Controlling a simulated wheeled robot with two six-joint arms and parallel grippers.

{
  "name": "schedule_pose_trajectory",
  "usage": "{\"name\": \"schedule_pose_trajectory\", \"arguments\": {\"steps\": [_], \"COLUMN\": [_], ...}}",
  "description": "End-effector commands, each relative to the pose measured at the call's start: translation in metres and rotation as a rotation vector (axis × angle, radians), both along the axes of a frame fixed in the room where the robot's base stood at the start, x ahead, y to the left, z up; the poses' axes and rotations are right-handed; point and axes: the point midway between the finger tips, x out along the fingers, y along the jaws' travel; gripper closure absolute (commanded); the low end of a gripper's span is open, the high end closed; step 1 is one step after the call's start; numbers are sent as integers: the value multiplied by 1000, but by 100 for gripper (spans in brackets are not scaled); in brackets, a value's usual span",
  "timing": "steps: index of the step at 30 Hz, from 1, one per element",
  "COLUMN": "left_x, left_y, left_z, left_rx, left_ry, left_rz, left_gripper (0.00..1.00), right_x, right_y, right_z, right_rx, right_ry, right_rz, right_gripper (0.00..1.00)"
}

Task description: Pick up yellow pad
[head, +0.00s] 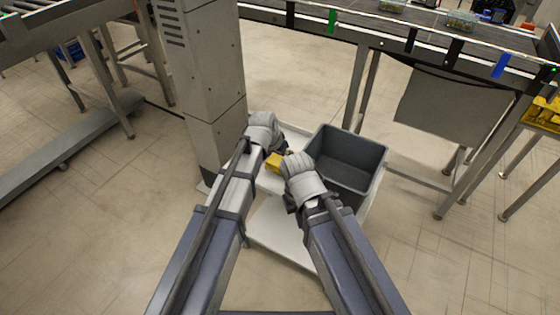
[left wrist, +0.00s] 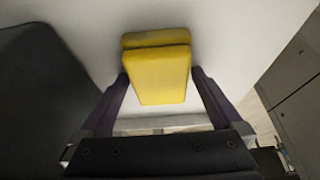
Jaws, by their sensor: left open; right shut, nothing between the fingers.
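A yellow pad (head: 275,161) lies on the white platform between my two arms, partly covered by them in the head view. In the left wrist view the yellow pad (left wrist: 163,75) shows a thick front block and a second yellow edge behind it; I cannot tell if this is one piece or two. My left gripper (left wrist: 160,80) is open, with one dark finger on each side of the pad's near part. My right gripper (head: 298,172) is shut and empty, close to the right of the pad; its fingertips are mostly hidden behind the wrist.
A dark grey bin (head: 346,165) stands on the white platform (head: 272,228) just right of my right gripper. A grey column (head: 200,80) rises at the left of the pad. A conveyor (head: 430,40) runs along the back, and the tiled floor around is mostly clear.

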Motion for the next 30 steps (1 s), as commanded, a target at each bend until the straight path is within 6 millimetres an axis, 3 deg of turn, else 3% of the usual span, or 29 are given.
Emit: {"name": "schedule_pose_trajectory", "arguments": {"steps": [12,30], "left_x": [0,0], "left_y": [0,0], "left_z": [-2,-2], "left_rx": [0,0], "left_ry": [0,0], "left_rz": [0,0], "left_gripper": [0,66], "right_x": [0,0], "right_y": [0,0], "right_z": [-2,-2], "right_rx": [0,0], "right_ry": [0,0], "right_rz": [0,0], "right_gripper": [100,100]}}
